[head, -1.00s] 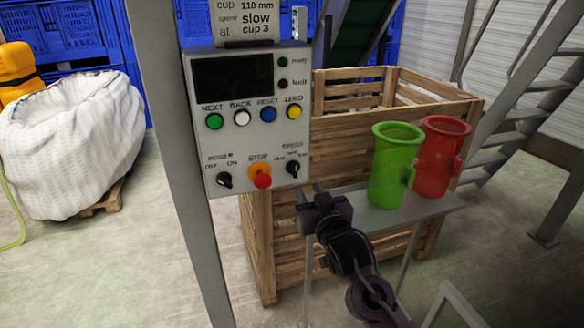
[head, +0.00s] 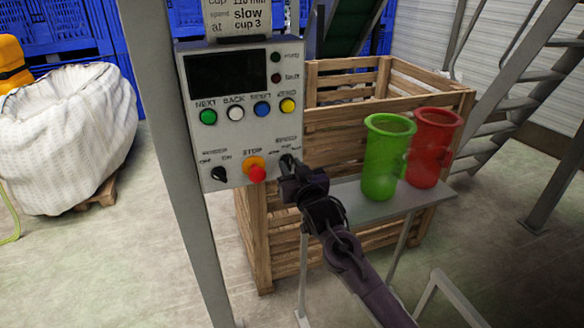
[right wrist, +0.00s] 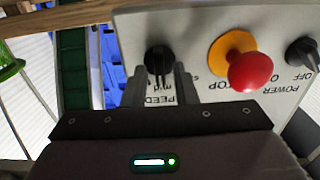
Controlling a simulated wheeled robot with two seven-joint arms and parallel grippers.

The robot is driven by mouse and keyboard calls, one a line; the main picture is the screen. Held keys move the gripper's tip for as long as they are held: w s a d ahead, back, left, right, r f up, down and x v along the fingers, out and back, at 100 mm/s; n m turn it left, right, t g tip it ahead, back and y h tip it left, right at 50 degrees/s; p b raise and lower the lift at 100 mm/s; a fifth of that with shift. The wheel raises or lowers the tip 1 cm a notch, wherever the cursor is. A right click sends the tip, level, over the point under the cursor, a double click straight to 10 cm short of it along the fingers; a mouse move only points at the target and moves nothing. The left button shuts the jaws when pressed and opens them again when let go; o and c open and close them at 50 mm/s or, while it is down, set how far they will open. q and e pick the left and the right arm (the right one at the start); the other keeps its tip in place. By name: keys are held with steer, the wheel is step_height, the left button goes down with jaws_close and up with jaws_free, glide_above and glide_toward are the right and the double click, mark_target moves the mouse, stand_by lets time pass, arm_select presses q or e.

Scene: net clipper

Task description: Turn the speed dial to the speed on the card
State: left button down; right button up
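The speed dial (head: 287,163) is a black knob at the lower right of the grey control panel (head: 226,120). The card (head: 238,17) on top reads "slow" for speed and "cup 3". My right gripper (head: 285,177) is at the dial in the head view, its fingers partly hiding it. In the right wrist view my right gripper (right wrist: 160,76) has its fingers apart, one on each side of the lower part of the dial (right wrist: 159,58). I cannot tell whether they touch it. The dial's pointer setting is not clear. My left gripper is out of view.
The red stop button (head: 257,173) and the black power knob (head: 218,174) sit left of the dial. A green cup (head: 384,160) and a red cup (head: 432,150) stand on a small shelf (head: 365,208) to the right. A wooden crate (head: 265,255) is behind.

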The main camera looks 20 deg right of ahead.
jaws_close()
steer(key=n+p, duration=0.1)
steer(key=n, duration=0.3)
steer(key=shift+n, duration=0.3)
steer(key=shift+a+n+p, duration=0.15)
steer(key=shift+n+p, duration=0.35)
steer(key=shift+n, duration=1.7)
steer(key=shift+o, duration=1)
jaws_free()
